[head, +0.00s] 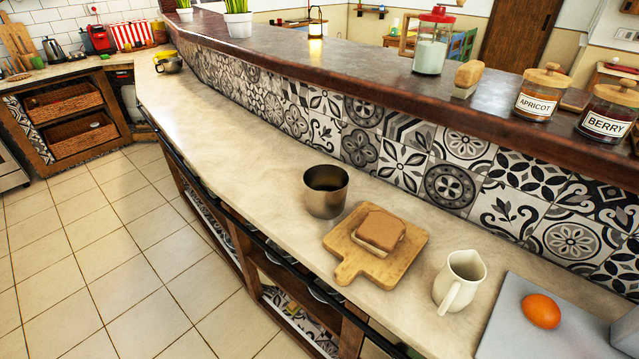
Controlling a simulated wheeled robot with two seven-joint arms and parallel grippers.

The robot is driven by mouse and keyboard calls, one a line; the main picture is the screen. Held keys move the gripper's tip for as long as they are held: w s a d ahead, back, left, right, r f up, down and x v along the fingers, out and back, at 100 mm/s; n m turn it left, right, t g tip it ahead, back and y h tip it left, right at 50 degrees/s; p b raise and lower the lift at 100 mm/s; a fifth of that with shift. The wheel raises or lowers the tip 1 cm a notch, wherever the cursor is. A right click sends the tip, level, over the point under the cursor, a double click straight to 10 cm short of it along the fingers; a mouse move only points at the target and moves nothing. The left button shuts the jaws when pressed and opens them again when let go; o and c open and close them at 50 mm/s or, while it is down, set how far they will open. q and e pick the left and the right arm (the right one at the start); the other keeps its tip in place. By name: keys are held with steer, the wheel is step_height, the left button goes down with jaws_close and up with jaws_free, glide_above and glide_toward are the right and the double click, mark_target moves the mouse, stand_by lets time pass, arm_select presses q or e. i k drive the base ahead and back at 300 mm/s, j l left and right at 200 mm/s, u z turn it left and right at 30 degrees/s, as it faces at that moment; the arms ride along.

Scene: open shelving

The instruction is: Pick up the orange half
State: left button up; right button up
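A smooth, rounded orange-coloured object (541,310) lies on a grey board (512,318) at the lower right of the head view. It looks egg-like, and no cut face shows, so I cannot tell for certain whether it is the orange half. No other orange piece is clearly visible. Neither of my grippers can be made out in this view. A grey shape (627,336) is cut off at the right edge beside the board, and I cannot tell what it is.
A cream jug (460,281) stands left of the grey board. Further left are a wooden board (347,264) with bread (381,229) and a metal cup (325,191). Labelled jars (541,95) stand on the raised ledge (400,85). The counter beyond the cup is mostly clear.

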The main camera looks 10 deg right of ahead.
mark_target(541, 310)
steer(key=z, duration=2)
